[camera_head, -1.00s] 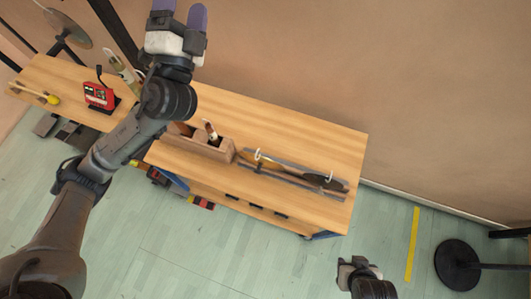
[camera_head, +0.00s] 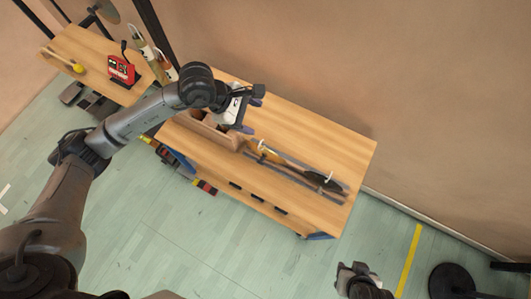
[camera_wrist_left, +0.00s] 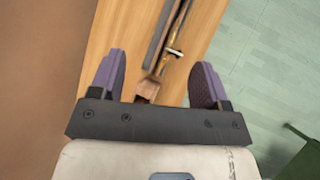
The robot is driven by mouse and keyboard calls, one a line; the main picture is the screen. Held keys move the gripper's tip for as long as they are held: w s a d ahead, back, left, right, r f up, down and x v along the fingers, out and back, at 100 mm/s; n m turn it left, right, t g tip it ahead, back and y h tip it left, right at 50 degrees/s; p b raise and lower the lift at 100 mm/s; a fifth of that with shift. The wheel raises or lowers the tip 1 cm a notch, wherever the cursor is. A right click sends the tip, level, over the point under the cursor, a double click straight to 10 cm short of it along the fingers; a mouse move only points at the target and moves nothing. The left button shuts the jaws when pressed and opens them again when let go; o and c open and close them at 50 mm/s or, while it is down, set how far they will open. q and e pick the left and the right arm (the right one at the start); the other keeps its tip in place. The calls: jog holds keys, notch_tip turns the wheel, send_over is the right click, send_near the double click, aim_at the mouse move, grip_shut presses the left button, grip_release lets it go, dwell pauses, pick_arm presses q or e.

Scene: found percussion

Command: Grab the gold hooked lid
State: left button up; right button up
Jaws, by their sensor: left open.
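A narrow gold-brown piece (camera_head: 268,154) with a pale hook lies on dark rails on the wooden table in the head view. It looks like the gold hooked lid, but its full shape is not clear. A gold strip with a pale hook (camera_wrist_left: 174,52) also shows at the top middle of the left wrist view, beyond and between the fingers. My left gripper (camera_head: 237,127) is open above the table, up and left of the gold piece, with purple fingertips (camera_wrist_left: 160,80) apart and empty. My right gripper (camera_head: 354,277) is low in the head view; its jaws are unclear.
A wooden box (camera_head: 215,132) stands partly under my left gripper. A dark piece with a second pale hook (camera_head: 324,180) lies on the rails to the right. A red device (camera_head: 122,69) is at the upper left. The table's right part (camera_head: 345,150) is bare.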

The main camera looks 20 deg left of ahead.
pick_arm(q)
notch_tip(320, 180, down, 2)
jog(key=s+a+m+g+y, duration=0.2)
jog(key=a, duration=0.1)
send_near(261, 149)
jog(key=d+f, duration=0.2)
jog(key=f, duration=0.1)
jog(key=w+d+f+p, duration=0.1)
jog(key=d+f, duration=0.1)
jog(key=shift+d+f, duration=0.1)
dwell(0.4)
grip_shut()
dwell(0.5)
